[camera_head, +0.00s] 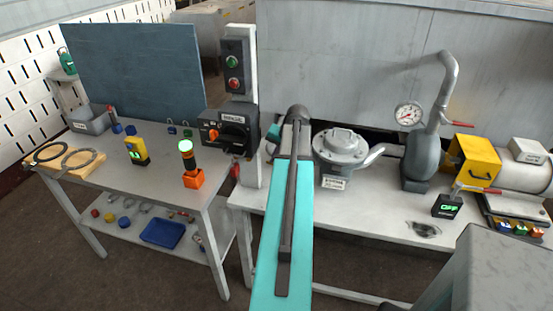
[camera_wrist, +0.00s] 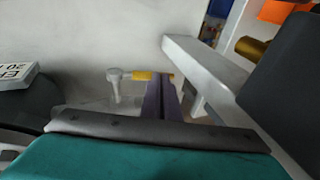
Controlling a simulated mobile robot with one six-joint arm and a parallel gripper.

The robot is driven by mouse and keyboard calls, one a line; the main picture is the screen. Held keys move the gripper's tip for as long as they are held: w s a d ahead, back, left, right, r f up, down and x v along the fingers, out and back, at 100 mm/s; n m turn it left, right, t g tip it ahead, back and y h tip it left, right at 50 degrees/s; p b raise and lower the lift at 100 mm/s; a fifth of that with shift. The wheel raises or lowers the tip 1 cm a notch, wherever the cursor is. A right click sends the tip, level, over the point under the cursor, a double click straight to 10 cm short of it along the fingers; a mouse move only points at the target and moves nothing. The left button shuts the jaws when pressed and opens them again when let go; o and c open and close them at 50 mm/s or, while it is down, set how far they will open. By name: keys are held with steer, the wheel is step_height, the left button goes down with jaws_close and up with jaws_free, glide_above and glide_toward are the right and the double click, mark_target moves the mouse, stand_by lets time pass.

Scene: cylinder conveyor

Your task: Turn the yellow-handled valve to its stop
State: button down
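The valve's yellow handle (camera_wrist: 142,76) shows in the wrist view as a short bar running left to right. Its left end joins a pale grey stem and hub (camera_wrist: 115,78). My gripper (camera_wrist: 160,80) is at the handle's right end, its two dark purple fingers side by side with no clear gap between them. The fingertips overlap the handle's end in the picture; I cannot tell whether they touch it. In the head view my teal arm reaches away over the middle, and neither the yellow handle nor my fingers can be made out there.
In the head view a grey lidded housing (camera_head: 341,145) stands right of my arm, with a gauge (camera_head: 408,114) beyond. A black switch box (camera_head: 232,130) is left of it. A pale beam (camera_wrist: 205,62) lies right of my fingers in the wrist view.

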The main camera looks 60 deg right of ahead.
steer(key=shift+w+f+b, duration=0.3)
steer(key=shift+w+f, duration=0.15)
steer(key=shift+f, duration=0.15)
steer(key=shift+a, duration=0.1)
stand_by(0.3)
step_height(320, 180, up, 14)
steer(key=a, duration=0.2)
steer(key=shift+s+a, duration=0.3)
steer(key=shift+s, duration=0.1)
stand_by(0.7)
steer(key=shift+f, duration=0.1)
stand_by(0.5)
